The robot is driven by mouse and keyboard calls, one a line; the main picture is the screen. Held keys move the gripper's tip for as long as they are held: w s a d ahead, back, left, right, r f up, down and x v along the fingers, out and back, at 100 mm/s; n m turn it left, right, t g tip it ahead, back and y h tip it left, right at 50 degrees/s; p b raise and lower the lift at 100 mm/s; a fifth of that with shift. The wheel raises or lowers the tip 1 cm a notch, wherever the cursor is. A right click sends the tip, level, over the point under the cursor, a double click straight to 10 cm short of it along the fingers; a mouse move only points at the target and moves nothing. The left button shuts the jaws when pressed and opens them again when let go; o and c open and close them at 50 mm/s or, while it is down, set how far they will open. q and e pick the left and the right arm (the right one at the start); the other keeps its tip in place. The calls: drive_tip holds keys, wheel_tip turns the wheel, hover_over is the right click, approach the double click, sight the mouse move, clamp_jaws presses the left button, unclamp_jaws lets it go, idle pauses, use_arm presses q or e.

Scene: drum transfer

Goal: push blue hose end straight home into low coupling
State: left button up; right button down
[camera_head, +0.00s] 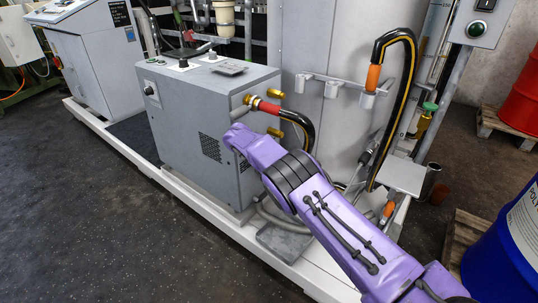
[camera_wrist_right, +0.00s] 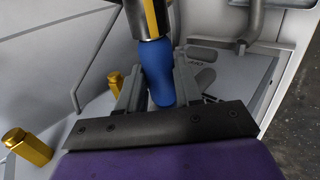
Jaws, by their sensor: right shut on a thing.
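My right gripper (camera_wrist_right: 160,78) is shut on the blue hose end (camera_wrist_right: 158,65) in the right wrist view. The blue sleeve sits between the two grey fingers, with a metal collar and a black, yellow-striped hose at the top. Two brass fittings, a nearer one (camera_wrist_right: 28,147) and a farther one (camera_wrist_right: 88,101), stand to the left, apart from the hose end. I cannot tell which is the low coupling. In the head view my purple right arm hides its gripper and the blue end; a brass fitting (camera_head: 275,132) shows above the arm. My left gripper is not in view.
A red-ended hose (camera_head: 268,107) sits on the grey cabinet's (camera_head: 205,110) upper brass coupling. An orange-ended hose (camera_head: 373,78) hangs at the rack (camera_head: 338,84) on the tank. A blue drum (camera_head: 505,250) stands at lower right. Dark floor (camera_head: 110,220) lies open at left.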

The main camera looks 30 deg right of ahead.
drive_tip(key=c, duration=0.7)
unclamp_jaws()
drive_tip(key=shift+w+a+r, duration=0.1)
drive_tip(key=shift+w+a, duration=0.1)
drive_tip(key=shift+s+d, duration=0.1)
drive_tip(key=p+v, duration=0.1)
drive_tip(key=v, duration=0.9)
drive_tip(key=shift+r+p, duration=0.2)
drive_tip(key=shift+p, duration=0.2)
drive_tip(key=shift+a, duration=0.25)
